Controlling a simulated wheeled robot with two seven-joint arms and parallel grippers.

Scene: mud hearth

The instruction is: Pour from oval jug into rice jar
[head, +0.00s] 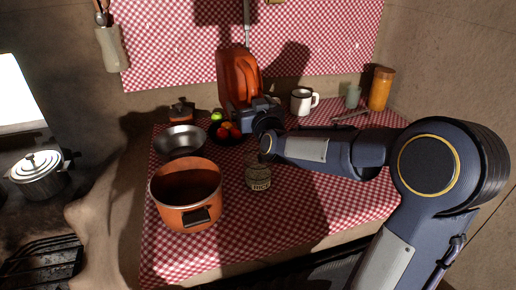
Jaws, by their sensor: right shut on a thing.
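The oval jug (237,76) is orange and stands out against the checkered cloth at the back of the table. My right gripper (257,108) is shut on its lower right side. The jug looks slightly tilted; whether its base is clear of the table is hidden by the gripper and a bowl. The rice jar (259,180), a small jar labelled RICE, stands upright on the cloth nearer the front, below my right wrist. My forearm partly covers its top. The jug is behind and to the left of the jar, not over it. My left gripper is not in view.
An orange pot (187,215) stands left of the jar, with a metal bowl (180,140) behind it. A dark bowl of fruit (226,138) sits near the gripper. A white mug (303,102), green cup (353,96) and orange canister (380,89) stand at the back right.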

